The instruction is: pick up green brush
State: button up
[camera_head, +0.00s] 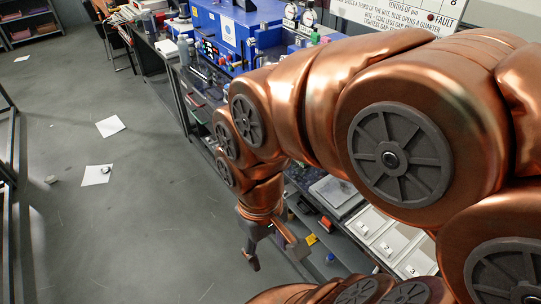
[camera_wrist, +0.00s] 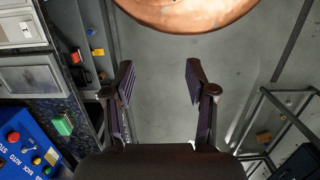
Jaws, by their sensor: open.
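My gripper (camera_head: 272,250) hangs over the aisle beside the bench, with its fingers apart. In the wrist view my gripper (camera_wrist: 160,72) is open, with only grey floor between its fingers. A small green block-like thing (camera_wrist: 62,125) lies on the dark speckled bench at the left of the wrist view, left of my gripper and apart from it. I cannot tell whether it is the green brush; no clear bristles or handle show. In the head view a small green thing (camera_head: 315,37) shows by the blue machine. My arm hides much of the bench.
A blue machine (camera_head: 238,30) stands at the back of the bench; a blue control box (camera_wrist: 28,140) with buttons shows in the wrist view. Numbered pale trays (camera_head: 392,243) lie at the right. White papers (camera_head: 110,126) lie on the open floor. A metal frame (camera_wrist: 285,105) stands right of my gripper.

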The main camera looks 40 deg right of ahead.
jog(key=shift+o, duration=0.9)
jog(key=w+d+t+b, duration=0.1)
jog(key=w+d, duration=0.1)
jog(key=w, duration=0.5)
jog(key=w+d+f+n+t+y+b, duration=0.1)
jog(key=w+d, duration=0.1)
jog(key=w, duration=0.5)
jog(key=shift+w+n, duration=0.15)
jog(key=shift+n, duration=0.15)
jog(key=w+d+f+t+b, duration=0.1)
jog(key=w+d+f+t, duration=0.15)
jog(key=w+d, duration=0.6)
jog(key=w+d+f+t+b, duration=0.15)
jog(key=w+d+f, duration=0.3)
jog(key=d, duration=0.65)
jog(key=shift+m+h, duration=0.5)
jog(key=shift+m, duration=0.4)
jog(key=d+f, duration=0.1)
jog(key=d, duration=0.3)
jog(key=d+f, duration=0.2)
jog(key=d, duration=0.2)
jog(key=d+f+b, duration=0.1)
jog(key=d, duration=0.3)
jog(key=shift+d+f, duration=0.15)
jog(key=shift+d, duration=0.2)
jog(key=shift+w+d+f, duration=0.1)
jog(key=shift+d+f, duration=0.05)
jog(key=shift+f, duration=0.05)
jog(key=shift+p+x, duration=1.3)
jog(key=shift+x, duration=2.35)
